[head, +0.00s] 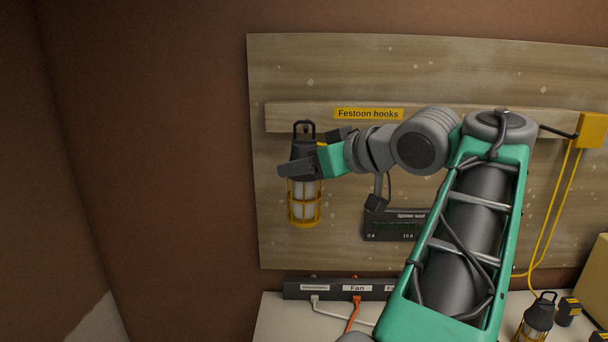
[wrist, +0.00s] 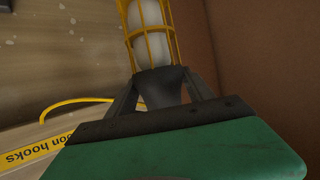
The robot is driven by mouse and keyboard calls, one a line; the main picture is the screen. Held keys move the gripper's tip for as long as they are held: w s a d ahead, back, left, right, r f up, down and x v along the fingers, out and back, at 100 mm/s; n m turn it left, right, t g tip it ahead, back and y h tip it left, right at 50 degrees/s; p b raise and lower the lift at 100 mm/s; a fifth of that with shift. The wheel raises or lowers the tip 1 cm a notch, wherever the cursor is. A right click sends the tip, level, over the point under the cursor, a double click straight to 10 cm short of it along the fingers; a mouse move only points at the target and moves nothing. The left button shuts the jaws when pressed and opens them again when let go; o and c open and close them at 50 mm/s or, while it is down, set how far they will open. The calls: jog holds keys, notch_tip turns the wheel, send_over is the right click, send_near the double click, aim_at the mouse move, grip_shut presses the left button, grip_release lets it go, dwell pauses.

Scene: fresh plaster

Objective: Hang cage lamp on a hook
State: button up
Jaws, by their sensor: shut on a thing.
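The cage lamp (head: 304,206), black on top with a yellow cage, hangs upright in my gripper (head: 300,170) in the head view. Its black top loop stands above the fingers, in front of the left end of the wooden rail (head: 290,116). In the wrist view my fingers (wrist: 160,95) are shut on the black neck of the lamp (wrist: 150,32). A yellow curved piece (wrist: 75,103), perhaps a hook, shows beside the fingers near the "Festoon hooks" label (wrist: 35,153). I cannot see the loop on any hook. My arm hides part of the rail.
A second cage lamp (head: 537,318) stands on the bench at the lower right. A power strip (head: 300,289) with plugged cables and a dark meter box (head: 385,228) are below. A yellow box (head: 591,130) with cables is at the rail's right. The left wall (head: 150,140) is bare.

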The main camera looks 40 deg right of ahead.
jog(key=shift+w+d, duration=0.25)
jog(key=shift+w, duration=0.2)
jog(key=w+d+f, duration=0.2)
jog(key=w+d, duration=0.3)
jog(key=w, duration=0.1)
jog(key=shift+w+p, duration=0.2)
jog(key=shift+p, duration=0.25)
dwell(0.6)
jog(key=o, duration=1.8)
